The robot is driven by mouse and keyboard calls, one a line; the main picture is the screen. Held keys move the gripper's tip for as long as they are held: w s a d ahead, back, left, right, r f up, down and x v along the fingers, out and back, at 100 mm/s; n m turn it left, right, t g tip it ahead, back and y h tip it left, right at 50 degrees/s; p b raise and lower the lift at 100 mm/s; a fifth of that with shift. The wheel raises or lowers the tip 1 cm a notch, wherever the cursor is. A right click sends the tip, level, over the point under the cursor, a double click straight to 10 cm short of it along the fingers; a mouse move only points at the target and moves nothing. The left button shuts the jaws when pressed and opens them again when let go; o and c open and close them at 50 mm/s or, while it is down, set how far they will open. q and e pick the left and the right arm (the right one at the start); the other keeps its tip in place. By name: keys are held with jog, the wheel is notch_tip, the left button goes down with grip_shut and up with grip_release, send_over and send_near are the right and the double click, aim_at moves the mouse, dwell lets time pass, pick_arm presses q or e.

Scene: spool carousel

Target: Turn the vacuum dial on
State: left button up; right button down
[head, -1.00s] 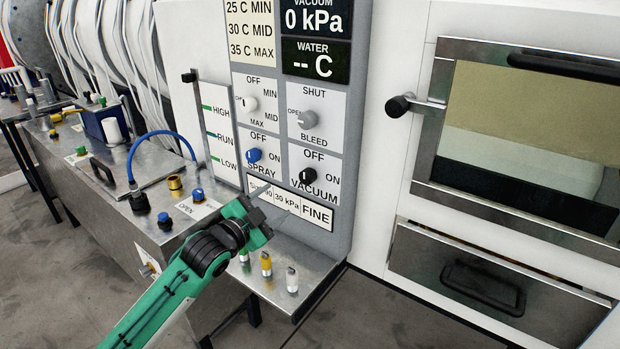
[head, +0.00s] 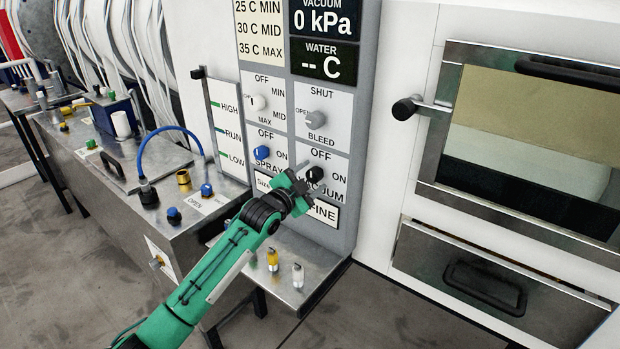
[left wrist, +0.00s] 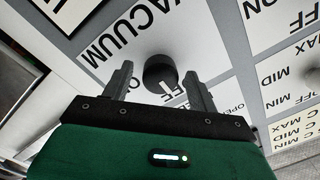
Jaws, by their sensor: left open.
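The black vacuum dial (head: 314,174) sits on the grey control panel, with OFF above it and ON to its right. The left wrist view shows the same vacuum dial (left wrist: 161,74) with a white pointer mark. The panel display above it reads 0 kPa. My left gripper (head: 302,180) is open just in front of the dial. In the left wrist view its two fingers (left wrist: 159,88) stand on either side of the dial, with gaps visible; I cannot tell whether they reach around it in depth. The gripper partly covers the VACUUM label. My right gripper is not in view.
The blue spray dial (head: 262,153) is close on the left, and the grey bleed dial (head: 316,120) is above. A metal shelf (head: 275,285) with small yellow and white fittings lies below. A steel-framed window door (head: 440,130) stands at right.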

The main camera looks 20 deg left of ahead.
pick_arm(q)
jog(key=shift+c, duration=0.2)
jog(key=c, duration=0.7)
jog(key=shift+c, duration=1.2)
